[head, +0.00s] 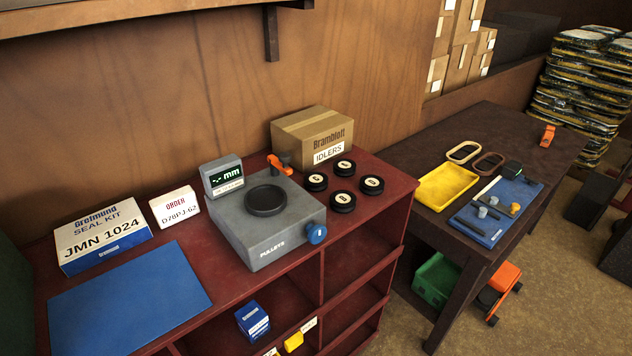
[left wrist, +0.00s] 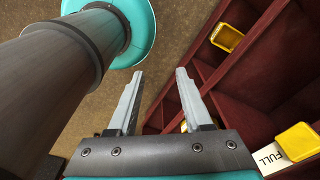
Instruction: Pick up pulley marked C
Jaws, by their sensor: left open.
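Several black round pulleys with pale letter discs stand in a cluster on the red cabinet top, right of the grey gauge. The left one (head: 316,182) appears to be the pulley marked C, though its letter is small. Behind it is another pulley (head: 344,168), with one at the front (head: 343,201) and one at the right (head: 371,185). My left gripper (left wrist: 158,75) is open and empty in the left wrist view, beside the cabinet's shelf front, with floor below. No pulley shows there. Neither gripper shows in the head view.
The grey pulley gauge (head: 272,232) with a blue knob stands beside the pulleys; an Idlers carton (head: 313,138) is behind them. A blue mat (head: 130,300) lies clear at left. Yellow boxes (left wrist: 227,37) sit in the shelves. A dark bench with a yellow tray (head: 447,187) is at right.

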